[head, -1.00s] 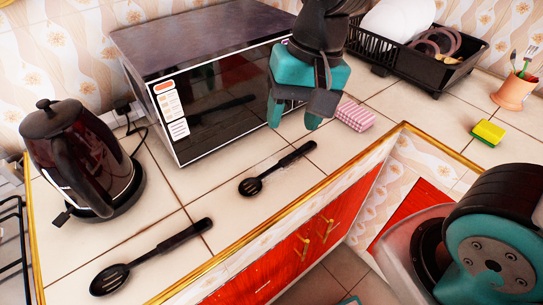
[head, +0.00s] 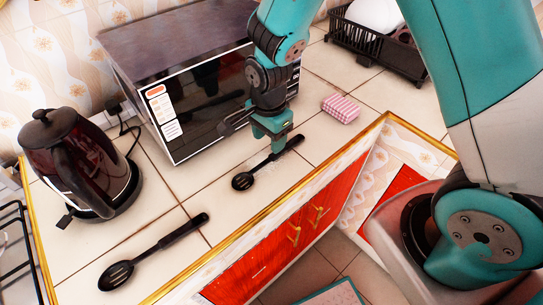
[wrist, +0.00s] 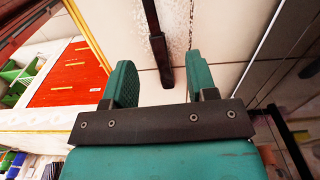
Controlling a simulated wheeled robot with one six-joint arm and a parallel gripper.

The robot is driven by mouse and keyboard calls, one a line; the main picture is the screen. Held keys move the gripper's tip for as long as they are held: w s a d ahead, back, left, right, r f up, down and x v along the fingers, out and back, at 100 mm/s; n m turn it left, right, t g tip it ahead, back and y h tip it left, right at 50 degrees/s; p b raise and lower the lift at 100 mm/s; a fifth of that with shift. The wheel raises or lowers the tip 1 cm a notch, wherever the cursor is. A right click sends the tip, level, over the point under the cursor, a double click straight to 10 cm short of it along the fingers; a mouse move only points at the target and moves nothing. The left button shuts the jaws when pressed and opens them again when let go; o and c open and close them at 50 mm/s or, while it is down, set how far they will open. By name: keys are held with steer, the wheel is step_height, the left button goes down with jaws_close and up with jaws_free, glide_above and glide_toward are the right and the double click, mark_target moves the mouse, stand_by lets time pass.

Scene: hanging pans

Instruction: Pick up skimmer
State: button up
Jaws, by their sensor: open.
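A black slotted utensil, which I take as the skimmer (head: 243,181), lies on the tiled counter in front of the microwave, its handle toward the upper right. My gripper (head: 277,143) is open and low over that handle, hiding part of it. In the wrist view the handle of the skimmer (wrist: 158,48) runs down the picture and its end shows between the two fingertips of my gripper (wrist: 160,78). The fingers look apart from it; the exact height is hard to tell. A second black slotted utensil (head: 118,274) lies at the lower left.
The microwave (head: 200,105) stands close behind my gripper. A kettle (head: 80,165) is at the left. A pink checked block (head: 341,108) and a black dish rack (head: 375,48) are to the right. The counter's gold edge (head: 265,212) runs in front.

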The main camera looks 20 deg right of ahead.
mark_target(271, 157)
steer(key=shift+s+d+f+p, duration=0.1)
steer(key=shift+f+p, duration=0.35)
steer(key=shift+f, duration=1.15)
steer(key=shift+s+d+f+p, duration=0.1)
steer(key=shift+f+p, duration=0.3)
steer(key=shift+f, duration=1.15)
jaws_close()
